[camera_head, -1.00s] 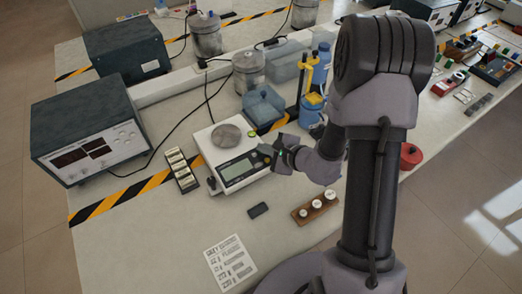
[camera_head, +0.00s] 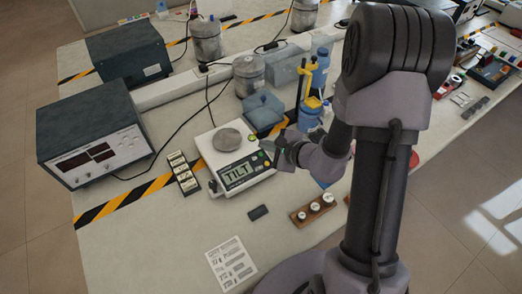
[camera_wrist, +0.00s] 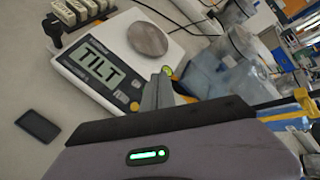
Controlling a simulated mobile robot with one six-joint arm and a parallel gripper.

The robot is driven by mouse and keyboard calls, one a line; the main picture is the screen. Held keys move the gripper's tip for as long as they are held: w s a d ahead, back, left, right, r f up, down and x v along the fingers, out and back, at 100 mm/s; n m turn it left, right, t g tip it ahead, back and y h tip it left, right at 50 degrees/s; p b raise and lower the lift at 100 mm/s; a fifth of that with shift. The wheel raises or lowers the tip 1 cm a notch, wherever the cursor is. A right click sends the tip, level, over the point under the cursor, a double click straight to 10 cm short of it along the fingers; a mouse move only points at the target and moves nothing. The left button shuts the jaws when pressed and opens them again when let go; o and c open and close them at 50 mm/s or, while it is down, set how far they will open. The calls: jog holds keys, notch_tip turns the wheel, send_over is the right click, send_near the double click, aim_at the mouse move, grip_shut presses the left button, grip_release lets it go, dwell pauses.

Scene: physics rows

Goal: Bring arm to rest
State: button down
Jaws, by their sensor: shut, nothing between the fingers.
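My gripper (camera_head: 272,152) is shut and empty, above the right edge of a white balance (camera_head: 213,164). In the wrist view, the fingertips of my gripper (camera_wrist: 163,75) show in front of the balance's right side. I cannot tell whether they touch it. The balance (camera_wrist: 115,32) carries a round grey weighing pan (camera_head: 227,139), and its display (camera_head: 238,174) reads "TILT". My arm stands at the right of the head view, bent toward the balance.
A wooden block with weights (camera_head: 314,210), a small black slab (camera_head: 258,212) and a printed sheet (camera_head: 231,262) lie in front of the balance. A dark instrument box (camera_head: 92,130) stands left. Blue bottles and a yellow stand (camera_head: 303,78) stand behind my gripper.

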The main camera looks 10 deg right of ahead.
jog(key=shift+s+r+p, duration=0.25)
jog(key=shift+r+p, duration=0.2)
jog(key=shift+r, duration=0.7)
jog(key=s+a+r+n+g+y+b, duration=0.1)
jog(key=s+a+r+n+g+y, duration=0.1)
jog(key=s+a+r+n, duration=0.4)
jog(key=s+a+r+n+g+y, duration=0.2)
jog(key=s+a+r+n, duration=0.1)
jog(key=a+r, duration=0.4)
jog(key=s+d+r+n+g+h, duration=0.1)
jog(key=s+r+n+g+h, duration=0.25)
jog(key=s, duration=0.65)
jog(key=s+d+r+n+t+h+b, duration=0.1)
jog(key=s+d+r+n+t+h, duration=0.1)
jog(key=d, duration=0.5)
jog(key=s+n+t+h, duration=0.1)
jog(key=s+n+h, duration=0.1)
jog(key=shift+s+d+r, duration=0.25)
jog(key=shift+s+r, duration=0.1)
jog(key=shift+r, duration=0.05)
